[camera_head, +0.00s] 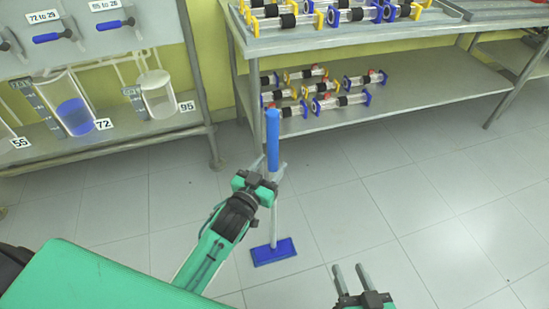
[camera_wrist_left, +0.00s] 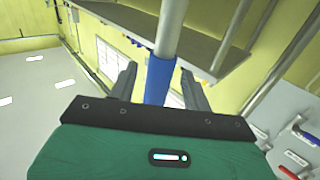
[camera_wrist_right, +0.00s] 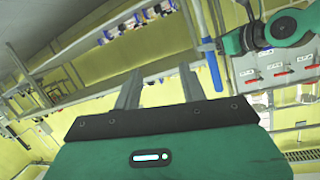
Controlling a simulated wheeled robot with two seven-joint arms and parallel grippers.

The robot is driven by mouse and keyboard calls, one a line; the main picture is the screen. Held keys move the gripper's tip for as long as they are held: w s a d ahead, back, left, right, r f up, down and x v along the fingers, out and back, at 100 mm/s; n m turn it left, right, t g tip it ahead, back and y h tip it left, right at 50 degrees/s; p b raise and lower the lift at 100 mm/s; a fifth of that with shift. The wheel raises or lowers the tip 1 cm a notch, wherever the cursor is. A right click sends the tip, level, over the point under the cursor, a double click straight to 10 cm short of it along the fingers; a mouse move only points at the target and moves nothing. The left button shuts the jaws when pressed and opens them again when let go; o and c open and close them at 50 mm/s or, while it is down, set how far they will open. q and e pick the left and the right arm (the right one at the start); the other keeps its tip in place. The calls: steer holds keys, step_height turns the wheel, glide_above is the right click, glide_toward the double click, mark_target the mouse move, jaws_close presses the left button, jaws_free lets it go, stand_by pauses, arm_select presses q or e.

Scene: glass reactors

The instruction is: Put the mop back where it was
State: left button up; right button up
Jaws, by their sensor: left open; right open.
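The mop stands upright on the floor, with a blue grip (camera_head: 272,140), a pale pole (camera_head: 273,222) and a flat blue head (camera_head: 274,252) resting on the tiles. My left gripper (camera_head: 270,168) is at the lower end of the blue grip, its fingers open on either side of the mop. In the left wrist view the pole (camera_wrist_left: 170,30) and grip (camera_wrist_left: 157,82) pass between the parted fingers (camera_wrist_left: 157,70). My right gripper (camera_head: 349,267) is open and empty, to the right of the mop head. The right wrist view shows the mop's blue grip (camera_wrist_right: 213,72) beside its fingers (camera_wrist_right: 160,72).
A metal shelf rack (camera_head: 420,88) with several glass reactors stands behind the mop. At the left is a bench (camera_head: 130,131) with labelled cylinders (camera_head: 75,112), valves and a metal leg (camera_head: 205,120). The tiled floor (camera_head: 420,200) to the right is clear.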

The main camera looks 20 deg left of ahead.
arm_select(q)
steer(key=s+a, duration=0.2)
steer(key=s, duration=0.6)
steer(key=s+d+f+g+h, duration=0.1)
steer(key=s+d+g, duration=0.1)
steer(key=s+d, duration=0.2)
steer(key=s+d+f+g+h, duration=0.1)
steer(key=s+d+f+g, duration=0.1)
steer(key=s+d, duration=0.3)
steer(key=s+g+p, duration=0.1)
steer(key=s, duration=0.3)
steer(key=shift+s+d+f+m, duration=0.25)
steer(key=shift+m, duration=0.05)
arm_select(e)
steer(key=shift+d+f+g+h, duration=0.3)
steer(key=shift+d+g+h, duration=0.2)
steer(key=shift+d+g, duration=0.15)
